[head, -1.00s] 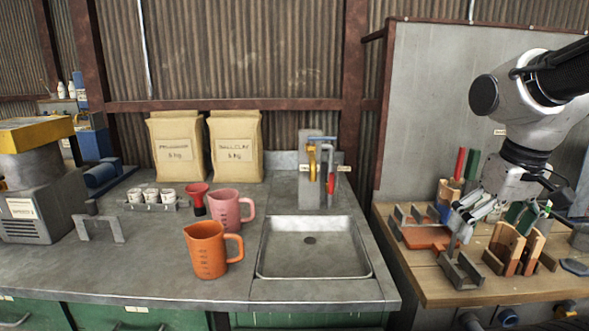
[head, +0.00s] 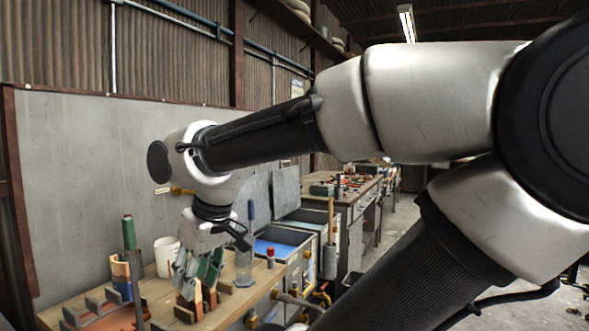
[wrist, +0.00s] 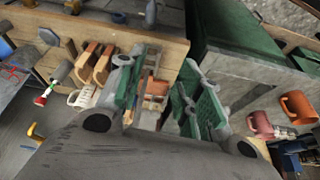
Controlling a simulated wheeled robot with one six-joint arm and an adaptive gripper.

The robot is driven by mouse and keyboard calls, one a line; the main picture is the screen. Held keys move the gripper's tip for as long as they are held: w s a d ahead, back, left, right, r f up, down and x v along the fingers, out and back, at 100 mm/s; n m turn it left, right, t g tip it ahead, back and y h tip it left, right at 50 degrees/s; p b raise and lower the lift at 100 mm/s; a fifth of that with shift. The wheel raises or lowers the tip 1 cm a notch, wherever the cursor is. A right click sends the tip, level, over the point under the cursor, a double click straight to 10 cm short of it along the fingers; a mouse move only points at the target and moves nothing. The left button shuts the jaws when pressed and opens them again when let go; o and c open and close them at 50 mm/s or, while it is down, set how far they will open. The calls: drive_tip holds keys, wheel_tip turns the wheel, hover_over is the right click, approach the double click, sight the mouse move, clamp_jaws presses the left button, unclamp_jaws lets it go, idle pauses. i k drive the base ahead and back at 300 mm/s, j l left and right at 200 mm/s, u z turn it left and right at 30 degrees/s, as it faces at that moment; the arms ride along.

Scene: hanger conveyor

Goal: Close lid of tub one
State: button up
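Two grey tubs stand beyond the wooden bench in the head view. The nearer tub (head: 297,262) shows a blue inside, and a second tub (head: 322,218) stands behind it. Two flat grey lids, a left lid (head: 258,196) and a right lid (head: 286,186), stand raised near the tubs. I cannot read which tub is tub one. My gripper (head: 186,277) hangs over the wooden bench, to the left of the tubs and apart from them. In the wrist view my gripper (wrist: 160,100) has its green-padded fingers apart, with nothing seen held between them.
The wooden bench (head: 160,292) carries wooden holders, a white cup (head: 166,256) and a clear cylinder (head: 244,262). Pipes run at the bench's right end. A farther workbench (head: 350,190) stands behind. My arm covers much of the right side. An orange mug (wrist: 298,107) shows in the wrist view.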

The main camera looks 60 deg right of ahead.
sight(285, 182)
drive_tip(key=z, duration=1.6)
drive_tip(key=i+l+u, duration=0.15)
drive_tip(key=u, duration=0.85)
drive_tip(key=i+l+u, duration=0.1)
drive_tip(key=l+u, duration=0.3)
drive_tip(key=l, duration=0.3)
drive_tip(key=l+u, duration=0.4)
drive_tip(key=l, duration=0.3)
